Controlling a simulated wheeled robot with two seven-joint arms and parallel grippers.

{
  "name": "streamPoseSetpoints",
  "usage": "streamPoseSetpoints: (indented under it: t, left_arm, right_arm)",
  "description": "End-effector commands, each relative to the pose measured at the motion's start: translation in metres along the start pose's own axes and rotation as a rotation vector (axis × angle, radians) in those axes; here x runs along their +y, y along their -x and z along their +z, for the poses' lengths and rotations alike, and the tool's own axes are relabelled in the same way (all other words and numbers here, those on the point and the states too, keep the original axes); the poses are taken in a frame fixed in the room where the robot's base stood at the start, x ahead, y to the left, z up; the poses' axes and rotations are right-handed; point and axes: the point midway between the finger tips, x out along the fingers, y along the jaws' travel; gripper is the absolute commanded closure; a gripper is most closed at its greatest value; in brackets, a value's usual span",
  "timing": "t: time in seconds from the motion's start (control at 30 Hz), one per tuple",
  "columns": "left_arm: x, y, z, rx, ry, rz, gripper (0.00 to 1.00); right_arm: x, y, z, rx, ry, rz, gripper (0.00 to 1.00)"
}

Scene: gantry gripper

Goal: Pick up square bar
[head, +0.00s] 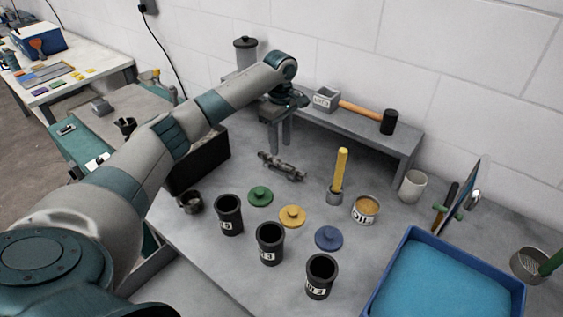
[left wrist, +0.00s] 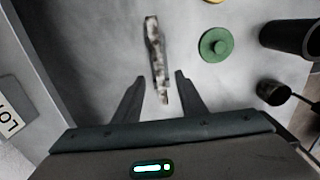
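A grey, mottled metal bar (head: 282,166) with an uneven outline lies on the grey workbench; I take it as the square bar. My left gripper (head: 279,146) points down just behind the bar, apart from it in the head view. In the left wrist view the bar (left wrist: 154,50) lies lengthwise ahead, its near end appearing between the spread fingertips of the left gripper (left wrist: 160,76). The fingers are open and nothing is held between them. The exact height above the bench is unclear. My right gripper is not in view.
A grey raised shelf (head: 400,143) with a hammer (head: 360,112) stands behind the gripper. Green (head: 260,196), yellow (head: 292,216) and blue (head: 328,237) discs and black cups (head: 229,215) lie in front. A yellow stick (head: 341,170) stands right; a blue tray (head: 375,300) sits front right.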

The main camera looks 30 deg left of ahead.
Motion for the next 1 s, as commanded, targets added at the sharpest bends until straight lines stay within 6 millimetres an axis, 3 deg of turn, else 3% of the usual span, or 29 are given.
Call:
streamPoseSetpoints:
  t: [0.2, 0.67, 1.0]
  left_arm:
    - [0.0, -0.018, 0.0, 0.0, 0.001, -0.001, 0.62]
    - [0.0, -0.023, 0.0, 0.0, 0.001, -0.001, 0.62]
    - [0.003, -0.061, 0.002, 0.0, 0.001, -0.002, 0.62]
  right_arm:
    - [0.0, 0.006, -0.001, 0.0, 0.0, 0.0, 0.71]
    - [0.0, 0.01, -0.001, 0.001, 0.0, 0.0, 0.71]
    - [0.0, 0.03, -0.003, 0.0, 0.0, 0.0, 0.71]
